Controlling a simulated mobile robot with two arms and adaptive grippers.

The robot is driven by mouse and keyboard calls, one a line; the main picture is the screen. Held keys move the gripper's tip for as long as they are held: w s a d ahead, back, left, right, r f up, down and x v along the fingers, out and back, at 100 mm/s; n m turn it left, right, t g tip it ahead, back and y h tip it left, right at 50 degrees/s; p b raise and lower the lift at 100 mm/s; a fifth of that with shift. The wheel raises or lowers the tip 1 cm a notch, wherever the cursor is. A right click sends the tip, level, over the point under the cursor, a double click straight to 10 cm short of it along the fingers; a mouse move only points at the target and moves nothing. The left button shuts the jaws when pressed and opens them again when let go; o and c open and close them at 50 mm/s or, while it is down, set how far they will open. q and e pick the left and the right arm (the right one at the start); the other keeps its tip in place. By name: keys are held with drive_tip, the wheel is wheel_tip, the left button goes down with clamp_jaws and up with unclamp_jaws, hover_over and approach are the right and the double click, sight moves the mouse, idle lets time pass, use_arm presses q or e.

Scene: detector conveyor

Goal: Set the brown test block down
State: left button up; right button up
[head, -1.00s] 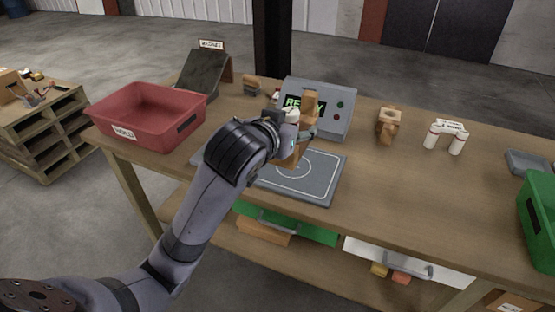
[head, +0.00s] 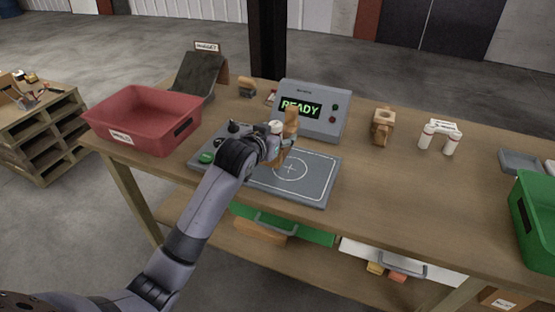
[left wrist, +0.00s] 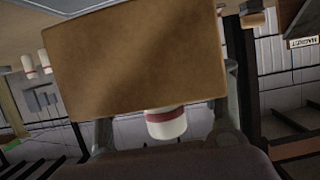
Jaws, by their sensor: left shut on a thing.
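The brown test block (head: 291,121) is in my left gripper (head: 284,148), at the left part of the grey detector plate (head: 318,178). The block sticks up above the fingers in the head view. In the left wrist view the block (left wrist: 135,60) fills the upper middle, with a finger on each side. I cannot tell whether its underside touches the plate. A white cylinder with a red band (left wrist: 166,122) shows just below the block in the wrist view. My right gripper is not in view.
The detector console (head: 315,110) reads READY behind the plate. A red bin (head: 145,118) stands left and a green bin (head: 535,215) right. Another brown piece (head: 383,126) and two white bottles (head: 425,137) stand right of the console. Bare table lies in front of them.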

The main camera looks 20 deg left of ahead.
use_arm(q)
wheel_tip(320, 180, down, 8)
drive_tip(key=shift+f, duration=0.25)
drive_tip(key=shift+f, duration=0.1)
drive_tip(key=o, duration=1.3)
drive_tip(key=shift+f, duration=0.1)
drive_tip(key=shift+s+r, duration=0.15)
drive_tip(key=shift+r, duration=0.05)
drive_tip(key=v, duration=1.1)
drive_tip(key=shift+s+r, duration=0.15)
drive_tip(key=shift+s, duration=0.2)
